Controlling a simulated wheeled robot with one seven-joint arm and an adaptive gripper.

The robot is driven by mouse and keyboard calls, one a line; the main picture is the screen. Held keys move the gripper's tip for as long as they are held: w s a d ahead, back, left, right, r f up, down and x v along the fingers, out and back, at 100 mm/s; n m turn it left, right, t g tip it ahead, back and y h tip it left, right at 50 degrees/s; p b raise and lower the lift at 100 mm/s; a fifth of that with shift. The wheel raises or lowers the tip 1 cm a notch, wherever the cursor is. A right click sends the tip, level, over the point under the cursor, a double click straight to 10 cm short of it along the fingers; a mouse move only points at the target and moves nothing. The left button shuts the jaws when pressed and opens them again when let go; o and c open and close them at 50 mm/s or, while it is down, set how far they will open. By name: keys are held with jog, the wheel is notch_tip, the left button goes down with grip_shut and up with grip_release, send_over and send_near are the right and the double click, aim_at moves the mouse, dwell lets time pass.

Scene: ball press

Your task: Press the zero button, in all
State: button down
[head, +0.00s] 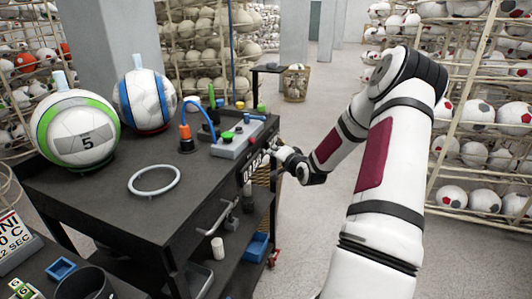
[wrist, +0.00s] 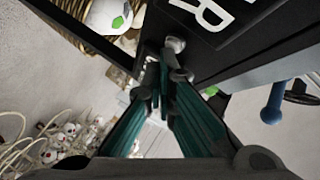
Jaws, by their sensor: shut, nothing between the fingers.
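My gripper (head: 281,153) is at the right side of the black table (head: 100,205), close to a panel with white characters (head: 253,165). In the wrist view its fingers (wrist: 164,75) are shut with nothing between them. A small round grey knob or button (wrist: 175,44) lies just beyond the fingertips on the dark panel's edge, beside large white letters (wrist: 212,14). I cannot tell whether the fingertips touch it, or whether it is the zero button. In the head view the gripper hides that spot.
A grey control box (head: 236,143) with coloured buttons sits on the table. Two balls (head: 75,132) (head: 146,98), a white ring (head: 154,180) and an orange-tipped nozzle (head: 186,138) stand there too. A wicker basket (wrist: 92,40) is beside the panel. Floor right of the table is clear.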

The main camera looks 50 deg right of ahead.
jog(key=shift+s+d+p, duration=0.2)
jog(key=shift+s+p, duration=0.15)
jog(key=shift+s, duration=0.3)
jog(key=s+p, duration=0.1)
jog(key=s+d+p, duration=0.1)
jog(key=s, duration=0.1)
jog(key=s+d+p, duration=0.1)
jog(key=shift+s, duration=0.3)
dwell(0.8)
